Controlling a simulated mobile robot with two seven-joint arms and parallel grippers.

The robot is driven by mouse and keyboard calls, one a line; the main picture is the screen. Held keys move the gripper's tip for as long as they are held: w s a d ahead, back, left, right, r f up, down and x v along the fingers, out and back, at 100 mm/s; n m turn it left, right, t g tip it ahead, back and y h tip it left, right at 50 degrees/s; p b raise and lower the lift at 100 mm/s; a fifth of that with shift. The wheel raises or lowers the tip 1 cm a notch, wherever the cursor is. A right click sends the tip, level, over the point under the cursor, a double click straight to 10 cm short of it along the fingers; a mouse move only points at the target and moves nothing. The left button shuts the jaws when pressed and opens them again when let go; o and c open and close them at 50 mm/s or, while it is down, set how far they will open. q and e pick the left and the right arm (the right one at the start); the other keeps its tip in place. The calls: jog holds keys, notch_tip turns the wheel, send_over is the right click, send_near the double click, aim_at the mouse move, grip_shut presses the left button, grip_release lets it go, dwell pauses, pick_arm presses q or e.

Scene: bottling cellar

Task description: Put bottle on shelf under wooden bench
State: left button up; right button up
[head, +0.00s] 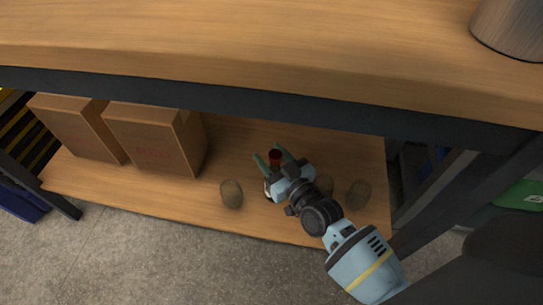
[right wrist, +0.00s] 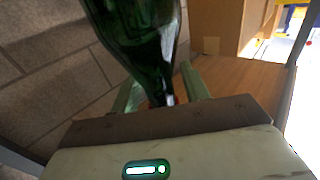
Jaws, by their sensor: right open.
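The wooden bench (head: 250,45) fills the top of the head view. Its lower wooden shelf (head: 130,192) lies beneath. A dark green bottle (right wrist: 140,35) shows in the right wrist view, its neck between my two fingers, with a gap visible beside it. My left gripper is not in view.
Two cardboard boxes (head: 153,138) stand on the shelf's left part. Small brownish round objects (head: 231,194) stand near its front edge, with others (head: 358,194) right of my gripper. A dark beam (head: 220,99) runs above the shelf. A metal pot (head: 510,27) stands on the bench.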

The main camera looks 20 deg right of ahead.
jog(key=s+d+p, duration=0.2)
jog(key=s+p, duration=0.1)
jog(key=s, duration=0.8)
jog(key=shift+s+d+p, duration=0.15)
jog(key=shift+s+p, duration=0.2)
jog(key=shift+s, duration=0.05)
